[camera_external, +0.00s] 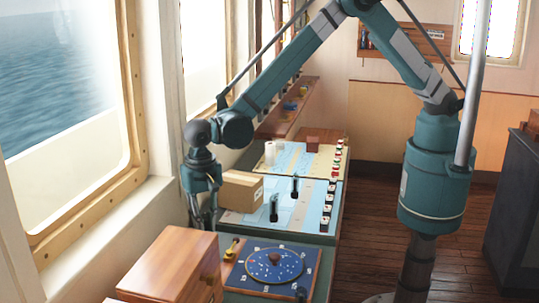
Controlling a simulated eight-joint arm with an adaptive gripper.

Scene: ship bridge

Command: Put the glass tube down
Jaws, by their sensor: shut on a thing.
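My gripper (204,218) points down at the left, beside the window wall and just left of a cardboard box (241,191). Its fingers are shut on a thin thing, taken as the glass tube. The tube is too small and clear to make out against the fingers, so its tilt and its lower end cannot be told. I cannot tell whether it touches the surface below.
A brown wooden box (172,263) stands in front of the gripper. A blue dial board (272,268) lies to its right. Chart panels (305,210) with black levers and a white cylinder (270,153) are farther back. The window ledge (105,230) is close at left.

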